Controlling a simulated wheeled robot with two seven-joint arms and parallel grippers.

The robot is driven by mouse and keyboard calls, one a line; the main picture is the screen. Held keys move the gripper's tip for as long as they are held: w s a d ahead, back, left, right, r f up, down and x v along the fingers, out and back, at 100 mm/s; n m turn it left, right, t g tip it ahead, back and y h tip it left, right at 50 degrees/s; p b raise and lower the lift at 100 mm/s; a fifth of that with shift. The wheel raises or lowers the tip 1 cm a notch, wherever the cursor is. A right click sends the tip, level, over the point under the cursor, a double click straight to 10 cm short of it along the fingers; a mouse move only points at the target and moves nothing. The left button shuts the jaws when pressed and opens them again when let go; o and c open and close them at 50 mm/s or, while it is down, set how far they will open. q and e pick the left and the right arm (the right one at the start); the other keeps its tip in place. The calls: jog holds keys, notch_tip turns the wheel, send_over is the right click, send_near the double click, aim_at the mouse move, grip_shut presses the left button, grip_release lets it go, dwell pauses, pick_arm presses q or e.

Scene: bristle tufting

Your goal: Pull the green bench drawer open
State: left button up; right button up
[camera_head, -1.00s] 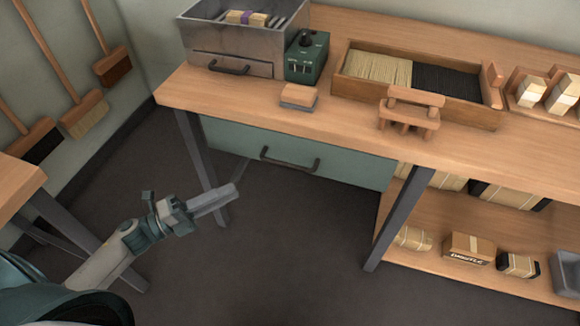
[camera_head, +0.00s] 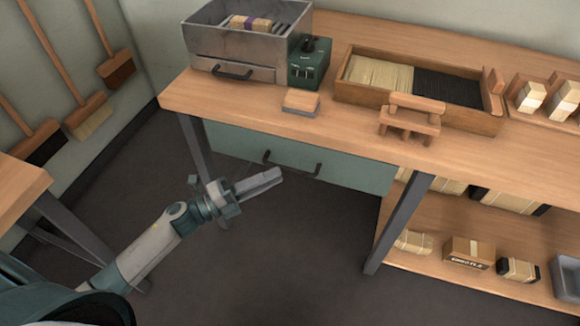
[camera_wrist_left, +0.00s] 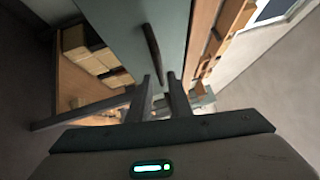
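The green bench drawer (camera_head: 225,138) hangs under the wooden workbench, its front flush and shut. Its dark bar handle (camera_head: 291,165) is on the front and also shows in the left wrist view (camera_wrist_left: 152,53). My left gripper (camera_head: 279,175) is just in front of the handle and slightly below it in the head view, apart from it. In the left wrist view the two fingers (camera_wrist_left: 161,76) are open, with an empty gap, and the handle lies beyond their tips, a little left. My right gripper is not in view.
The workbench (camera_head: 240,103) carries a metal box (camera_head: 235,48), a green control box (camera_head: 310,65) and a bristle tray (camera_head: 420,85). A bench leg (camera_head: 400,220) stands right of the drawer, beside a lower shelf (camera_head: 430,272) with packages. Floor before the drawer is clear.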

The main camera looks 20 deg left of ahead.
aim_at(290, 168)
pick_arm(q)
jog(key=shift+x, duration=2.95)
grip_shut()
